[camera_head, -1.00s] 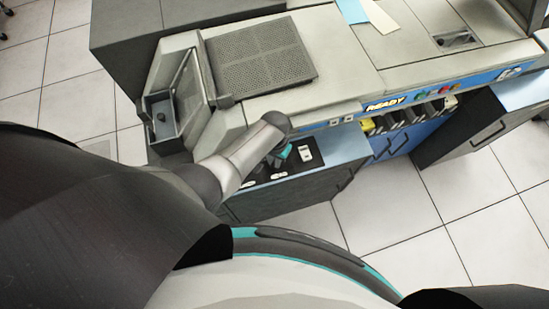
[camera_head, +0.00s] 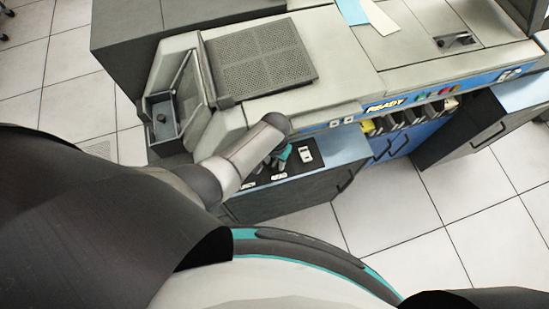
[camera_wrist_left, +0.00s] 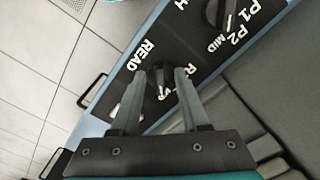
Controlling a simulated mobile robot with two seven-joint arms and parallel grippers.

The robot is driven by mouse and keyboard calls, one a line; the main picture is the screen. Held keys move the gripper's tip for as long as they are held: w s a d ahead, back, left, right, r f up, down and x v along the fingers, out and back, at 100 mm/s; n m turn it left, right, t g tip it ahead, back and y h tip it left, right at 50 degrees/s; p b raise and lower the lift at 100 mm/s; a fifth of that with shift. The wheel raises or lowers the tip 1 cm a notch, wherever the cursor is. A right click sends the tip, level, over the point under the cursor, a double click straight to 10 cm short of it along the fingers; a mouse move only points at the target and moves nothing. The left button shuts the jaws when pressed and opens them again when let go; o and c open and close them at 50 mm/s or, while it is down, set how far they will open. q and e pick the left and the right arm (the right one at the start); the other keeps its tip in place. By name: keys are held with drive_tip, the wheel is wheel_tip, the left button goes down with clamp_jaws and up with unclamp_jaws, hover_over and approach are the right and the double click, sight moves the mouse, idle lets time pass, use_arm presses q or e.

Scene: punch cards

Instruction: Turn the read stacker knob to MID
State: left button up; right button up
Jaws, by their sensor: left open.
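In the left wrist view, a dark round knob (camera_wrist_left: 161,76) sits on a black panel (camera_wrist_left: 192,47) beside the white word READ. My left gripper (camera_wrist_left: 158,72) is open, with one finger on each side of this knob. I cannot tell whether the fingers touch it. Lettering beside the knob is partly hidden by the right finger, and the knob's pointing direction is unclear. A second knob (camera_wrist_left: 219,14) with P1, P2 and MID marks is at the upper right. In the head view, my left forearm hides most of the left gripper (camera_head: 281,158) over the panel. My right gripper is not in view.
The machine's grey top (camera_head: 330,60) rises behind the panel, with a READY strip (camera_head: 384,105) on its front. A white switch (camera_head: 306,154) is right of my gripper. An open hopper (camera_head: 170,110) is at the left. Tiled floor (camera_head: 390,210) is clear in front.

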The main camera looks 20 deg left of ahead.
sight(275, 164)
use_arm(q)
drive_tip(key=shift+r+p, duration=0.35)
drive_tip(key=shift+r, duration=0.2)
wheel_tip(275, 164, up, 14)
drive_tip(key=p, duration=0.5)
